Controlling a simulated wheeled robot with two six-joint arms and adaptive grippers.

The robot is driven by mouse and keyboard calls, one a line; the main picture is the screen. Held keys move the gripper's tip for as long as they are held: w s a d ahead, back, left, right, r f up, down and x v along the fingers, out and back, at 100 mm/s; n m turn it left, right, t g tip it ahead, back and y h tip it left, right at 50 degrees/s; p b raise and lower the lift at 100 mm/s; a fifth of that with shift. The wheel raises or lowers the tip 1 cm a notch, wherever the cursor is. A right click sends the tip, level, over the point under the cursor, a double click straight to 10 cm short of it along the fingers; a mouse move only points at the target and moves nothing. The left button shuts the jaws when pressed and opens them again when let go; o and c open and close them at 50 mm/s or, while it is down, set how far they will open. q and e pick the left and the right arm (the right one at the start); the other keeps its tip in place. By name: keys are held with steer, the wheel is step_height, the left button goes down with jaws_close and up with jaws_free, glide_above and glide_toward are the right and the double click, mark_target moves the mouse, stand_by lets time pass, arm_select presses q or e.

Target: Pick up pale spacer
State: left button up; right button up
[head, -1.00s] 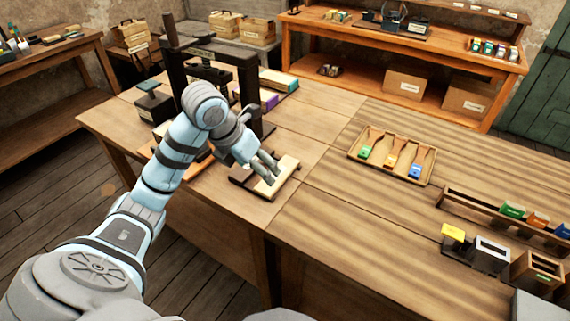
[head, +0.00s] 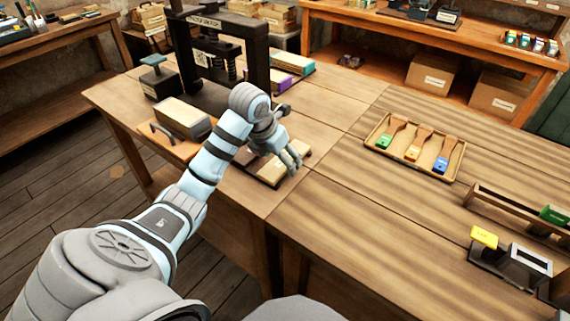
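A pale flat block, which looks like the pale spacer (head: 270,173), lies on a dark holder on the workbench, in front of the black press (head: 213,60). My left gripper (head: 291,163) reaches in from the left and hangs over the block's right part, hiding some of it. Its fingers look spread, with nothing visible between them. I cannot tell whether the fingertips touch the block. My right gripper is not in view.
A large pale-topped block (head: 183,117) sits on an orange board left of my arm. A tray (head: 371,143) with three coloured-tag tools lies to the right. A yellow-topped block (head: 484,237) stands in front at right. The bench between is clear.

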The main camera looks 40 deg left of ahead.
arm_select(q)
steer(key=shift+f, duration=0.25)
steer(key=shift+c, duration=0.4)
steer(key=c, duration=1.2)
steer(key=shift+r, duration=0.15)
